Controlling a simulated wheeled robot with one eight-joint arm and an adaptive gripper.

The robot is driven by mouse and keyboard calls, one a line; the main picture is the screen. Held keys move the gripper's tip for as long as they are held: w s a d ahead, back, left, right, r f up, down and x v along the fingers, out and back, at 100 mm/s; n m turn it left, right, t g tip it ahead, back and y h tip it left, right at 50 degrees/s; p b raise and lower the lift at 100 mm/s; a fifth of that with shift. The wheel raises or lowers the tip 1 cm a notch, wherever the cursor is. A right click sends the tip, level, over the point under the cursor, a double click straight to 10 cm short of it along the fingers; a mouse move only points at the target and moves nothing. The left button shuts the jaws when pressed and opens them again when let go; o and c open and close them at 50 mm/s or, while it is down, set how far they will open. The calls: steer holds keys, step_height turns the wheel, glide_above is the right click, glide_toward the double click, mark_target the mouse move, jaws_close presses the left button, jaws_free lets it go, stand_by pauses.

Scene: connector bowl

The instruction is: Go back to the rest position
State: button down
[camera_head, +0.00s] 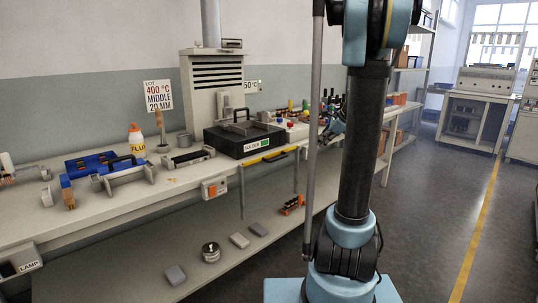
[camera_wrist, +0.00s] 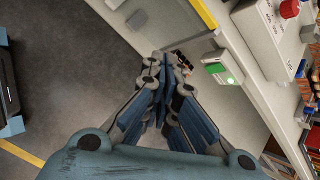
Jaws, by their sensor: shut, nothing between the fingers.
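My gripper (camera_wrist: 165,66) is in the wrist view with its blue-grey fingers drawn together and nothing held between them. It hangs in front of the workbench, with the grey floor (camera_wrist: 75,65) and the bench's pale lower parts behind it. In the head view my arm stands upright right of the middle and hides part of the bench. The gripper is not clear there.
The long workbench (camera_head: 110,205) holds a black solder box (camera_head: 243,139), a blue tray (camera_head: 90,162) and a flux bottle (camera_head: 135,139). A yellow bar (camera_head: 270,156) runs along its front. Small blocks lie on the lower shelf (camera_head: 215,262). Open floor (camera_head: 430,215) lies to the right.

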steer(key=s+a+f+n+g+h, duration=0.1)
steer(key=s+a+f+n, duration=0.3)
steer(key=s, duration=0.6)
steer(key=s+a+n+g+h, duration=0.1)
steer(key=s+a+n, duration=0.1)
steer(key=s+n, duration=0.65)
steer(key=s+f+n+h, duration=0.1)
steer(key=s+f+n, duration=0.3)
steer(key=s, duration=0.5)
steer(key=s+d+f+n+g+h, duration=0.1)
steer(key=s+f+n, duration=0.3)
steer(key=s, duration=0.5)
step_height(320, 180, down, 2)
steer(key=shift+f+h, duration=0.15)
steer(key=shift+h, duration=0.55)
steer(key=shift+w+f, duration=0.2)
steer(key=shift+w, duration=0.25)
